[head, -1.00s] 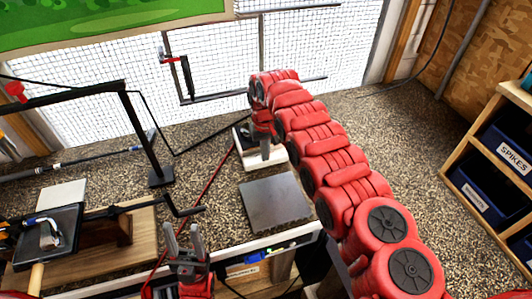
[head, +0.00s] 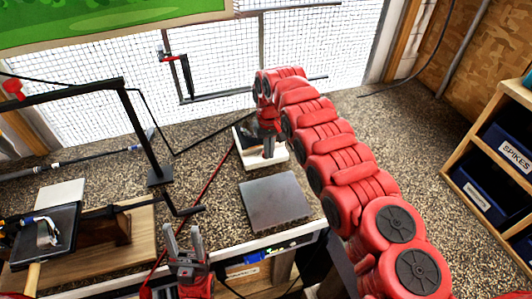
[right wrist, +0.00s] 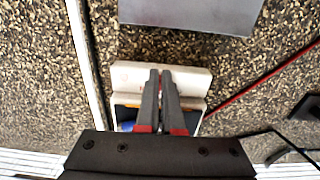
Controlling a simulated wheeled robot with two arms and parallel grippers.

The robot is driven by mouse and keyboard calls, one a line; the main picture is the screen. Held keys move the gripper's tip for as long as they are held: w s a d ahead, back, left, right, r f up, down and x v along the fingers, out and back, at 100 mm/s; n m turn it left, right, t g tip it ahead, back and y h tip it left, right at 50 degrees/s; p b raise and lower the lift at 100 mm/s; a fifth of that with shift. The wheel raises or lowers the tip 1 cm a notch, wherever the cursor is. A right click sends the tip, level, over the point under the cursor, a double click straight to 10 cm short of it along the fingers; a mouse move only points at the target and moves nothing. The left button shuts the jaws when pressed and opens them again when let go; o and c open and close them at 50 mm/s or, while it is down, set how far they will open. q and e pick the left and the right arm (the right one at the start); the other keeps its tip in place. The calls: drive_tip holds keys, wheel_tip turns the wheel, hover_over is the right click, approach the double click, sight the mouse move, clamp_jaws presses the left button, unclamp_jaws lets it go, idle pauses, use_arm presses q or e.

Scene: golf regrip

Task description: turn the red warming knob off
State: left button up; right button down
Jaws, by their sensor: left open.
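A small white unit (head: 243,152) stands on the speckled bench near the far wall; its white casing (right wrist: 197,82) also shows in the right wrist view, with a dark, orange-edged part and a bit of blue. I cannot make out the red knob; it may be hidden by my fingers. My right gripper (head: 269,152) points down at the unit, and in the right wrist view its fingers (right wrist: 160,75) lie almost together over the casing. My left gripper (head: 183,238) is open and empty, fingers up, at the bench's front edge.
A grey metal plate (head: 274,202) lies just in front of the unit. A red cord (head: 211,193) runs from the unit toward the front. A black frame (head: 135,110) and a clamped golf club (head: 48,232) occupy the left. Bench at right is clear.

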drive_tip(key=shift+w+d+b, duration=0.2)
drive_tip(key=shift+b, duration=0.3)
drive_tip(key=shift+b, duration=0.3)
drive_tip(key=shift+d, duration=0.1)
drive_tip(key=shift+s+d+r+p, duration=0.1)
drive_tip(key=shift+p, duration=0.2)
drive_tip(key=shift+d+f, duration=0.1)
drive_tip(key=shift+f, duration=0.1)
wheel_tip(320, 180, up, 6)
drive_tip(key=shift+s+p, duration=0.2)
drive_tip(key=shift+p, duration=0.1)
